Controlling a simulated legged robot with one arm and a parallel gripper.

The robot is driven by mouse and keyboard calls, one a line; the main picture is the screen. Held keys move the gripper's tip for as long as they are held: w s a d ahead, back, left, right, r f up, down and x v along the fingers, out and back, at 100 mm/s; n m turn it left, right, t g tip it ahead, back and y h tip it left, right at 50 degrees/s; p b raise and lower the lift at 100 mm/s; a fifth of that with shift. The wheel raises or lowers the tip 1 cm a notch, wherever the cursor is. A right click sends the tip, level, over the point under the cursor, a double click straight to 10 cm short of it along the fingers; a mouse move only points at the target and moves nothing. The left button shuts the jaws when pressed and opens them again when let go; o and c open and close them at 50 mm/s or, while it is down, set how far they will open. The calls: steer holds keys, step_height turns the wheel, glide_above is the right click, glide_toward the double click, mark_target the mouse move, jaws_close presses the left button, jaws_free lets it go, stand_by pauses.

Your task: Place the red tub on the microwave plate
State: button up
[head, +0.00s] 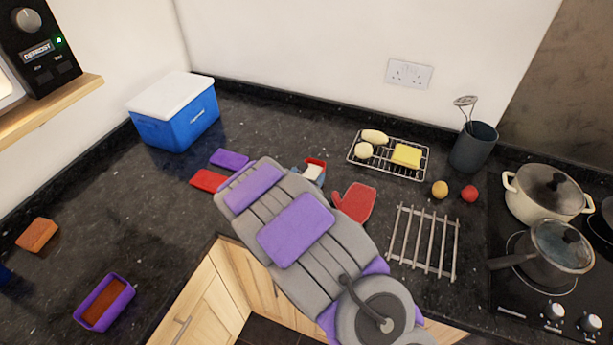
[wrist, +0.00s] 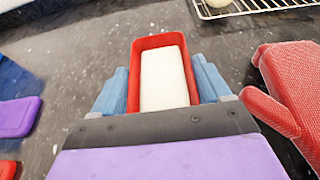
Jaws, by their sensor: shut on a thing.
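The red tub (wrist: 137,70) is a small open rectangular container with a white block-like content inside. My gripper (wrist: 162,85) is shut on it, with blue fingers on its left and right sides. In the head view the tub (head: 317,163) shows at the end of my arm, over the counter. I cannot tell if it touches the counter. The microwave (head: 38,45) is partly in view at the upper left, on a wooden shelf (head: 50,110), with a lit edge at the frame's border. Its plate is not visible.
A red oven mitt (head: 355,203) lies just right of the tub. A purple slab (head: 230,158) and red slab (head: 208,180) lie left, near a blue cooler (head: 180,127). A wire rack with food (head: 387,167) is behind right. A purple tub (head: 122,300) stands front left.

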steer(key=o, duration=1.1)
steer(key=shift+d, duration=0.15)
steer(key=shift+o, duration=1.2)
steer(key=shift+a, duration=0.3)
steer(key=shift+s+a+r, duration=0.1)
steer(key=shift+s+r, duration=0.05)
steer(key=p+v, duration=0.2)
steer(key=v, duration=0.9)
steer(key=shift+s, duration=0.3)
steer(key=shift+r, duration=0.15)
